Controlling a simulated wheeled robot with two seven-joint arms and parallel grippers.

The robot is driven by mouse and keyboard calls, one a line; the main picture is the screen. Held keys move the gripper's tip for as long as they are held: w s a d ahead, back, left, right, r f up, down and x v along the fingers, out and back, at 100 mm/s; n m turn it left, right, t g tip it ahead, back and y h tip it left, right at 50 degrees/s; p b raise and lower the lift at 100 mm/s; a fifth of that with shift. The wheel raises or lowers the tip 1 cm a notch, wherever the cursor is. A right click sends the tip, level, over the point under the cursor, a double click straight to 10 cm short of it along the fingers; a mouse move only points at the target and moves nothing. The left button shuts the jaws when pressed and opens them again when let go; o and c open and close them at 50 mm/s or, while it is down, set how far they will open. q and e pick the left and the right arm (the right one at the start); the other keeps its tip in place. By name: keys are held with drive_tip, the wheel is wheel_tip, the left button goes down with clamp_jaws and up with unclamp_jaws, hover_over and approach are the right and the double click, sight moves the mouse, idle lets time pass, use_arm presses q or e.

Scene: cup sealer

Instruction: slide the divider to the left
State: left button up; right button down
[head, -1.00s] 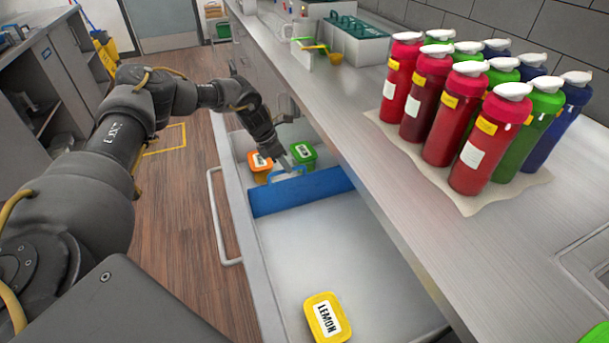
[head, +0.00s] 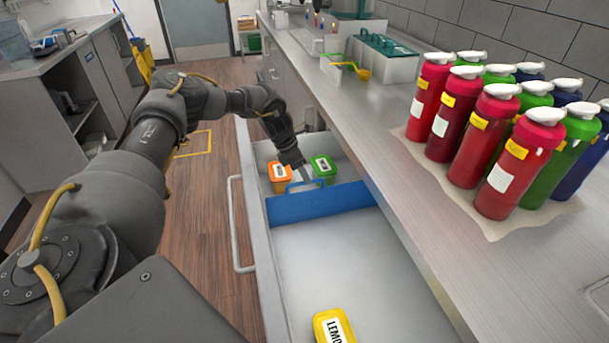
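The blue divider (head: 322,203) stands across the open drawer (head: 350,265), with a small blue handle on its top edge. My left gripper (head: 303,176) points down at the divider's handle, between the orange and green containers. Its fingertips are small and partly hidden, so I cannot tell whether they are shut on the handle. Behind the divider are an orange container (head: 279,173) and a green container (head: 323,168). A yellow container labelled lemon (head: 333,327) lies in the near part of the drawer, cut by the frame's bottom edge. My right gripper is out of view.
The counter (head: 400,115) runs along the drawer's right side. Several red, green and blue bottles stand there on a mat (head: 483,222). The drawer's handle (head: 236,235) is on the left. The drawer floor between divider and lemon container is clear.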

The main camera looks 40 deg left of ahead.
use_arm(q)
drive_tip(key=v, duration=1)
